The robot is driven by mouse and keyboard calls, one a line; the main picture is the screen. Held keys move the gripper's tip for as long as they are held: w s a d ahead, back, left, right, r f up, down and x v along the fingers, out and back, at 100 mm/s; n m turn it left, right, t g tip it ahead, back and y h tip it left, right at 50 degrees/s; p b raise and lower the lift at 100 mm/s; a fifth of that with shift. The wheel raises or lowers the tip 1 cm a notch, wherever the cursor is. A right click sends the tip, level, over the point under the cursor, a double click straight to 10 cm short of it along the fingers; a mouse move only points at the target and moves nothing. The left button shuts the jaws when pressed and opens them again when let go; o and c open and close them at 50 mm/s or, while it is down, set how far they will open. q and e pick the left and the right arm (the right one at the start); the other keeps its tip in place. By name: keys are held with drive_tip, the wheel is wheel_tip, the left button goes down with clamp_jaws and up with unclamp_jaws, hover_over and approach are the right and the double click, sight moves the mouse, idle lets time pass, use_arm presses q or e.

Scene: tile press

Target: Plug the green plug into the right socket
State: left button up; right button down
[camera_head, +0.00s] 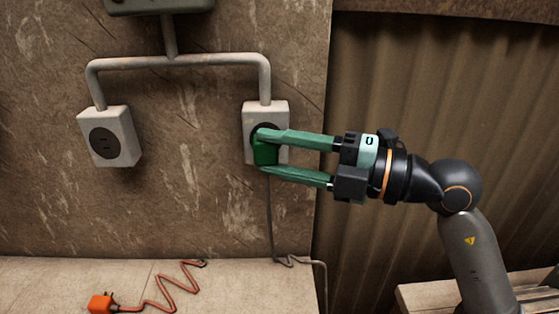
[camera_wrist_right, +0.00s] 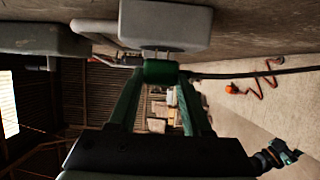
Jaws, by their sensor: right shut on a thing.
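The green plug (camera_head: 265,152) is in my right gripper (camera_head: 264,153), whose green fingers are shut on it in front of the right socket (camera_head: 280,112). In the right wrist view the green plug (camera_wrist_right: 160,72) faces the right socket (camera_wrist_right: 165,25), with its pale prongs showing between plug and socket. I cannot tell whether the prong tips are in the holes. A grey cord (camera_head: 270,215) hangs from the plug. What seems to be my left gripper (camera_wrist_right: 284,152) shows small at the lower right of the wrist view; its jaws are unclear.
The left socket (camera_head: 108,137) is empty on the wall. An orange plug (camera_head: 101,302) with a zigzag cord lies on the pale ledge (camera_head: 230,290) below. A conduit (camera_head: 180,62) joins both sockets to a box above. Corrugated metal (camera_head: 430,90) is at the right.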

drive_tip(key=shift+w+p, duration=0.2)
drive_tip(key=shift+p, duration=0.1)
idle(0.4)
drive_tip(key=shift+p, duration=0.7)
idle(0.6)
drive_tip(key=shift+w, duration=0.4)
idle(1.0)
drive_tip(key=shift+s+p, duration=0.35)
drive_tip(key=shift+p, duration=0.15)
idle(0.5)
drive_tip(key=shift+p, duration=0.4)
idle(0.4)
